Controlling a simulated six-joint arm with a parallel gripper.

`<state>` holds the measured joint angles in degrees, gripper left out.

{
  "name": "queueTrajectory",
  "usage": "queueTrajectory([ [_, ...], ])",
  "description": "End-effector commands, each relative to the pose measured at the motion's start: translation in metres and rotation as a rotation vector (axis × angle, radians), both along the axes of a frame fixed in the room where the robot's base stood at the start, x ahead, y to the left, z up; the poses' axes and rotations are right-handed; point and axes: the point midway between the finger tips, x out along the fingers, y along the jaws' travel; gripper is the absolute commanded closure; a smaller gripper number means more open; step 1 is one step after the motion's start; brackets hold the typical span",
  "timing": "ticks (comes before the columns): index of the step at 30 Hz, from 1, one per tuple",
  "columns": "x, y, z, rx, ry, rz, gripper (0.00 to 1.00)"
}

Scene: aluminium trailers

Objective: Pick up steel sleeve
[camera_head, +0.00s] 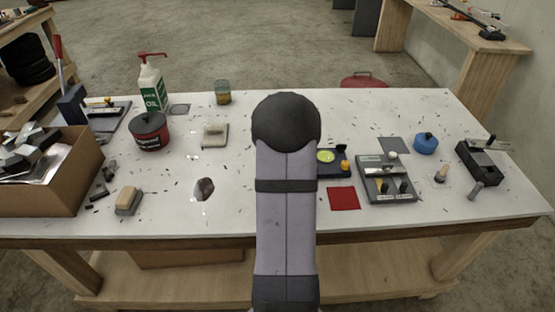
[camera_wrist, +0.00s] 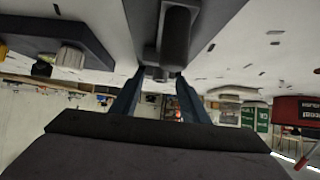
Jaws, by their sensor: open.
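In the wrist view my gripper (camera_wrist: 158,84) shows as two blue fingers, apart, with no object clearly held between them. A small grey cylinder (camera_head: 476,190) at the right of the table also resembles a sleeve, but is too small to be sure.
The white table (camera_head: 230,215) has scattered dark chips. A dark plate with a knob (camera_wrist: 62,38) is close at left in the wrist view. A cardboard box (camera_head: 35,192) of metal parts, a red can (camera_head: 150,138) and an oil bottle (camera_head: 154,90) stand left. A grey fixture (camera_head: 374,188) is right.

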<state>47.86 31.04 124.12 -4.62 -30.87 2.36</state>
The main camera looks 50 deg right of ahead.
Motion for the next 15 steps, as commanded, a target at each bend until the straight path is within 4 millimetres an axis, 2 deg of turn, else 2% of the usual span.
queueTrajectory([
  [2, -0.0001, 0.0001, 0.0001, 0.0, 0.0, 0.0, 0.61],
  [6, -0.0002, 0.0002, 0.0, 0.0, 0.0, 0.0, 0.95],
  [7, -0.0002, 0.0002, 0.0, 0.0, 0.0, 0.0, 1.0],
  [15, -0.0002, 0.0001, 0.0006, 0.0, 0.0, 0.0, 1.0],
])
